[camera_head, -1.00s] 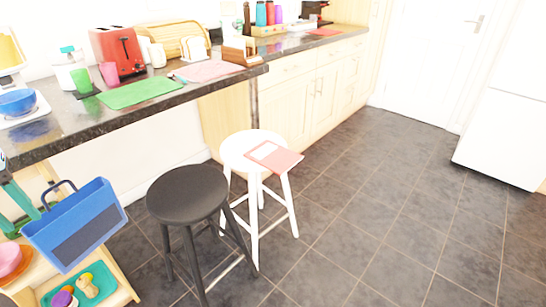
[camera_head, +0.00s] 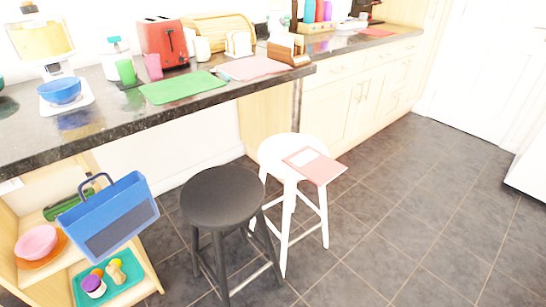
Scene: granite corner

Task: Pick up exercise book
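The exercise book is most likely the flat pink book with a pale label (camera_head: 318,168). It lies on the seat of the white stool (camera_head: 279,146) and sticks out past the seat's right edge. The book is fully visible, with nothing on top of it. My gripper is not in view, so its state and its place relative to the book are hidden.
A black stool (camera_head: 222,197) stands left of the white one. A blue bag-like holder (camera_head: 122,205) hangs by a wooden shelf (camera_head: 150,275) at lower left. The granite counter (camera_head: 150,113) runs behind, crowded with items. Tiled floor (camera_head: 400,220) is clear on the right.

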